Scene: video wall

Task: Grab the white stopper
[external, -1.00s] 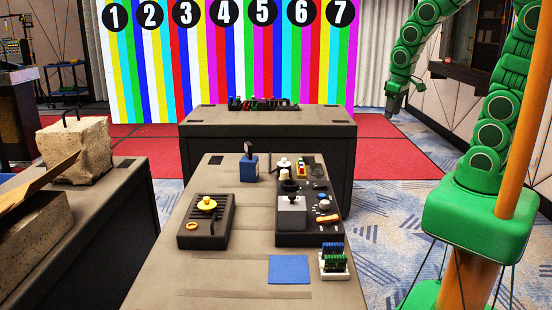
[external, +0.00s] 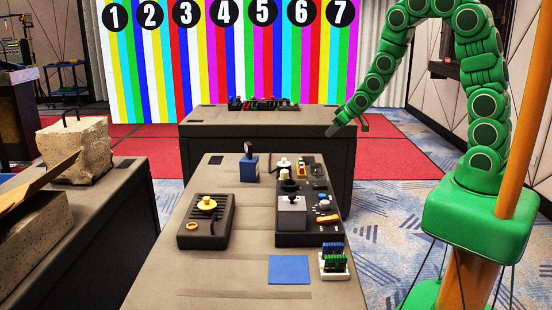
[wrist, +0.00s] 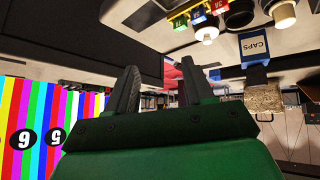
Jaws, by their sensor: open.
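A small white, rounded piece (external: 284,162), which looks like the white stopper, stands near the back of the right-hand black panel in the external view. In the wrist view, which is upside down, two pale pieces show at the top, a small white one (wrist: 207,33) and a larger one (wrist: 284,14). I cannot tell which is the stopper. My gripper (external: 350,128) is open and empty, held in the air to the right of and beyond the panel, well apart from the white piece. Its two dark fingers (wrist: 158,80) are spread in the wrist view.
A blue box (external: 249,167) marked CAPS in the wrist view stands left of the white piece. Coloured blocks (external: 301,167) are close on its right. A grey box with a black knob (external: 291,211) stands nearer. A second dark table (external: 265,119) stands behind.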

